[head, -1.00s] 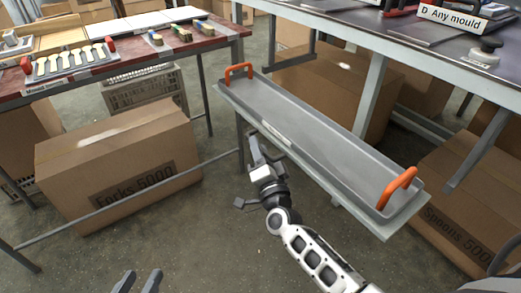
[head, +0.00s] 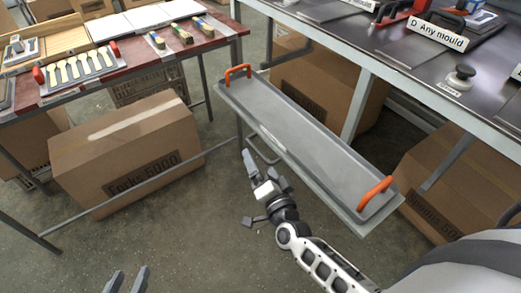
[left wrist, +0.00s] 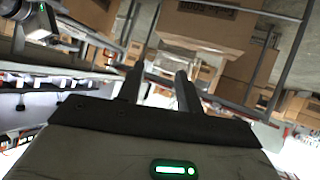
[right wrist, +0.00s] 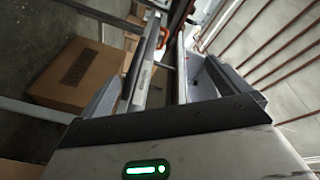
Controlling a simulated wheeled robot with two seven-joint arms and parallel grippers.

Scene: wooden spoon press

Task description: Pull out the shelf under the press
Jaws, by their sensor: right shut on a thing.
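The shelf (head: 352,224) is a pale metal plate standing out from under the press table (head: 395,70). A long grey tray (head: 310,135) with an orange handle at each end lies on it. A thin bar handle (head: 270,158) hangs at the shelf's front edge. My right gripper (head: 265,172) is at this front edge, shut on the shelf handle; the exact contact is hard to see. Its two fingers (right wrist: 152,95) also show in the right wrist view. My left gripper (head: 132,282) is open and empty, low at the picture's bottom, away from the shelf.
A "Forks 5000" box (head: 125,155) stands on the floor at left, below a red-topped table (head: 120,60) with spoons and brushes. A "Spoons 5000" box (head: 430,185) is at right under the press table. Bare floor (head: 200,230) lies in front of the shelf.

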